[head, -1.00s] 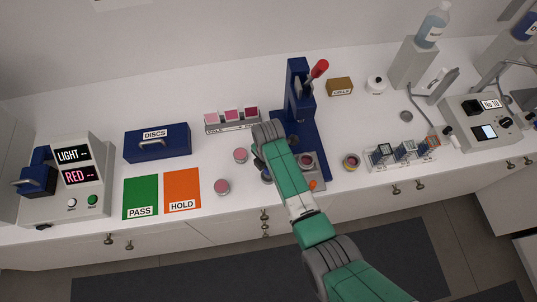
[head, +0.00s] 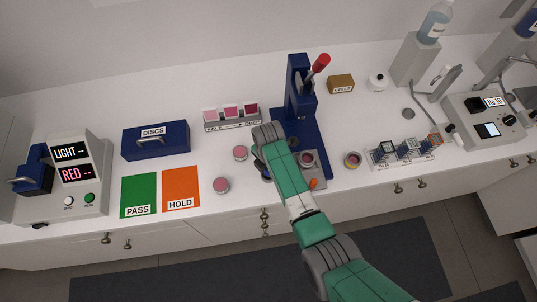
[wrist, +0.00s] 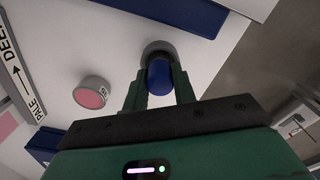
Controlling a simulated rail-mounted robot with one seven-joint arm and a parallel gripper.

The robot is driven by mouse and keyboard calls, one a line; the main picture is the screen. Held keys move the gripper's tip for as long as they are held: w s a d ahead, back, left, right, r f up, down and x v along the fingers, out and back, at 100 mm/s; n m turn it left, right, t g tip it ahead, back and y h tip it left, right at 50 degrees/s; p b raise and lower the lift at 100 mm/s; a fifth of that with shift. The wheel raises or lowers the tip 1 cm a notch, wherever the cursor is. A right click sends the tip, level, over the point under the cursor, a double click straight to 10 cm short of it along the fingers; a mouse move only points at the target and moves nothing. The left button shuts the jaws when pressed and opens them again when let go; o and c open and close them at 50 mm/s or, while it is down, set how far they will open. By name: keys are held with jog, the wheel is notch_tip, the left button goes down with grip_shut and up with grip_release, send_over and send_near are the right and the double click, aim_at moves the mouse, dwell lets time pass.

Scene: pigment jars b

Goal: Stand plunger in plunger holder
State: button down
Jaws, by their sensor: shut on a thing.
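In the wrist view my gripper (wrist: 161,74) is shut on a blue, round-ended piece, the plunger (wrist: 159,78). A grey round rim (wrist: 157,47) shows just beyond it. I cannot tell whether this rim is the plunger holder or part of the plunger, nor whether the plunger is seated in anything. In the head view my arm covers the gripper's fingers; a small bit of blue (head: 265,172) shows at its left edge, beside the blue press base (head: 318,145).
The blue press (head: 298,85) with a red-tipped lever stands behind my arm. A jar with a pink top (head: 221,185) stands left of my gripper, another (head: 240,153) behind it. A small jar (head: 352,160) and a rack (head: 402,153) are to the right. The orange HOLD mat (head: 181,189) is clear.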

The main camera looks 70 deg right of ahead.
jog(key=shift+f, duration=0.1)
jog(key=c, duration=1.1)
grip_release()
jog(key=shift+o, duration=0.2)
notch_tip(320, 180, up, 8)
jog(key=shift+f+p, duration=0.1)
jog(key=shift+p, duration=0.2)
